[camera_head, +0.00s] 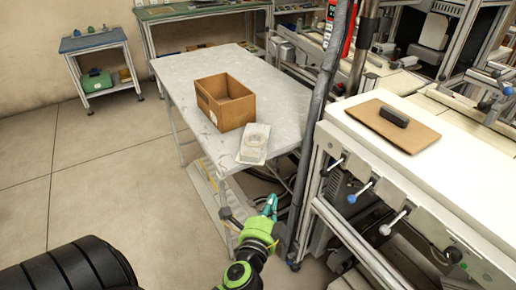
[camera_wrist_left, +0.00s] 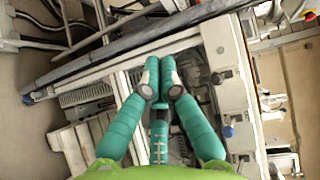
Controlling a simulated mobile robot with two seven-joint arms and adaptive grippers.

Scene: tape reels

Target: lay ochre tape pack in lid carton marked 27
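An open-topped brown carton (camera_head: 234,112) stands on the grey table in the head view. A pale mark shows on its front left side, too small to read as a number. A flat pale cream pack (camera_head: 254,144) with a round shape on top lies near the table's front edge, just in front of the carton. I cannot tell for sure that it is the ochre tape pack. My left gripper (camera_head: 270,206), with teal fingers, is in front of and below that edge, apart from the pack. My right gripper is out of view.
The grey table (camera_head: 188,72) has free room left of and behind the carton. A dark grey post (camera_head: 318,125) rises to the right of my left gripper. A white bench (camera_head: 440,165) at the right bears a brown board (camera_head: 420,140) with a black block (camera_head: 394,116).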

